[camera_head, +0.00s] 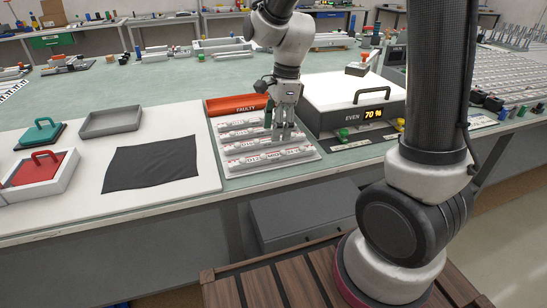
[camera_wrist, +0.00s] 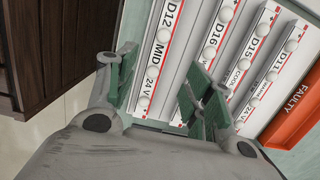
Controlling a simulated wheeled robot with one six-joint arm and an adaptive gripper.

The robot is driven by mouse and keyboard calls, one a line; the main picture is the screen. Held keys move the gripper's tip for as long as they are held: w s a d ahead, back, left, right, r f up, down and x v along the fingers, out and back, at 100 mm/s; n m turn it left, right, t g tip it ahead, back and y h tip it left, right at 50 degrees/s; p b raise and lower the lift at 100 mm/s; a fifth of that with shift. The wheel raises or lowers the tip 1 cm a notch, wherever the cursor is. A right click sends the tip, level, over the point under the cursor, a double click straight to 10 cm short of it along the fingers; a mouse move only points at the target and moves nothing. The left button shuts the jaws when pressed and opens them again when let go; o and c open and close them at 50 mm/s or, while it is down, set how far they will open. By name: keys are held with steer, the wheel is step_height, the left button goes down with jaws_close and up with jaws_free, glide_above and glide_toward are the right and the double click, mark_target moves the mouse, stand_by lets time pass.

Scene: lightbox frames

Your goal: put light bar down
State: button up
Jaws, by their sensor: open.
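The light bar marked D12 MID 24 V (camera_wrist: 163,40) is a white strip with round lamps and a red-edged label. It lies in the front row of the white rack (camera_head: 316,157), where it also shows in the head view (camera_head: 256,161). My gripper (camera_wrist: 160,88) has green finger pads, spread apart and empty, one on each side of this bar in the wrist view. In the head view my gripper (camera_head: 284,136) points down over the rack's front right part. Whether a pad touches the bar I cannot tell.
More bars, such as D16 (camera_wrist: 212,40), lie behind it. An orange FAULTY bin (camera_head: 235,105) stands behind the rack. A lightbox (camera_head: 345,93) reading EVEN 70 % is close on the right. A black cloth (camera_head: 150,165) and grey tray (camera_head: 111,122) lie left.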

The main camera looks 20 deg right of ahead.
mark_target(273, 152)
steer(key=f, duration=0.5)
steer(key=a+f, duration=0.1)
steer(key=f, duration=0.1)
steer(key=shift+s+f, duration=0.1)
steer(key=shift+f, duration=0.2)
steer(key=shift+c, duration=0.2)
jaws_close()
